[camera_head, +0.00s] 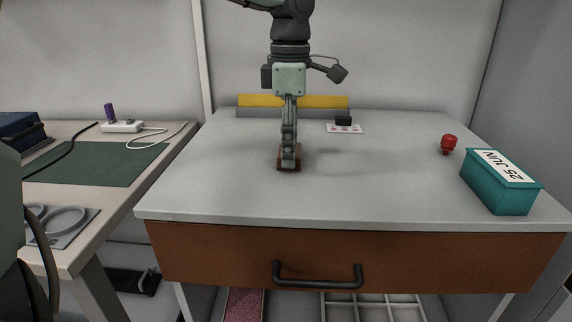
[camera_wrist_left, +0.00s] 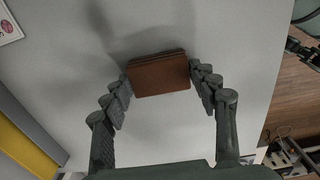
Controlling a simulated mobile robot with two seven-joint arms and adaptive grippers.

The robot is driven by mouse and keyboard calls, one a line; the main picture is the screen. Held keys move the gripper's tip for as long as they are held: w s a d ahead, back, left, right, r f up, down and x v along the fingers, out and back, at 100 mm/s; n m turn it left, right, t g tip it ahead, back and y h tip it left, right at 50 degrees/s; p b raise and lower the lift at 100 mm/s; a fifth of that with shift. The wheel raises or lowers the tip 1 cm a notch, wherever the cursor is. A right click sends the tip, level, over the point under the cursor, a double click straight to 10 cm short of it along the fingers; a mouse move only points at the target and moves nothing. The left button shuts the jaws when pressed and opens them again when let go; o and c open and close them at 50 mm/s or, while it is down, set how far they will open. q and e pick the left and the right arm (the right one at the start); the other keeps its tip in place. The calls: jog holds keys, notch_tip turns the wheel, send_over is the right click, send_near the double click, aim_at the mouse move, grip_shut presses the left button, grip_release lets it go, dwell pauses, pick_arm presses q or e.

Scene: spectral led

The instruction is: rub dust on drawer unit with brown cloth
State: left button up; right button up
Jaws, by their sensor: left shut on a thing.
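My left gripper (camera_head: 289,163) comes down from the top of the head view over the white top of the drawer unit (camera_head: 390,190). It is shut on the brown cloth (camera_wrist_left: 159,74), a folded block held between both fingertips in the left wrist view. In the head view, only the lower edges of the cloth show around the fingertips, at the level of the top. I cannot tell whether the cloth presses on it. No distinct dust shows; only soft grey shading is visible near the gripper. My right gripper is not in view.
A teal box (camera_head: 508,200) and a red knob-like object (camera_head: 448,144) stand at the right. A yellow and grey bar (camera_head: 320,102) and a small card (camera_head: 345,129) lie at the back. A side table (camera_head: 150,165) stands left. The front of the top is clear.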

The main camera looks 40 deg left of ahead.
aim_at(288, 171)
pick_arm(q)
jog(key=shift+s+f, duration=0.1)
jog(key=shift+s+d, duration=0.1)
jog(key=shift+s, duration=0.15)
jog(key=shift+s+d+b, duration=0.3)
jog(key=shift+s+d, duration=0.1)
jog(key=shift+s, duration=0.2)
jog(key=shift+s+d+b, duration=0.3)
jog(key=shift+s+d, duration=0.05)
jog(key=shift+s, duration=0.25)
jog(key=shift+r, duration=0.2)
jog(key=shift+r, duration=0.1)
jog(key=shift+r+p, duration=0.6)
jog(key=shift+r, duration=0.1)
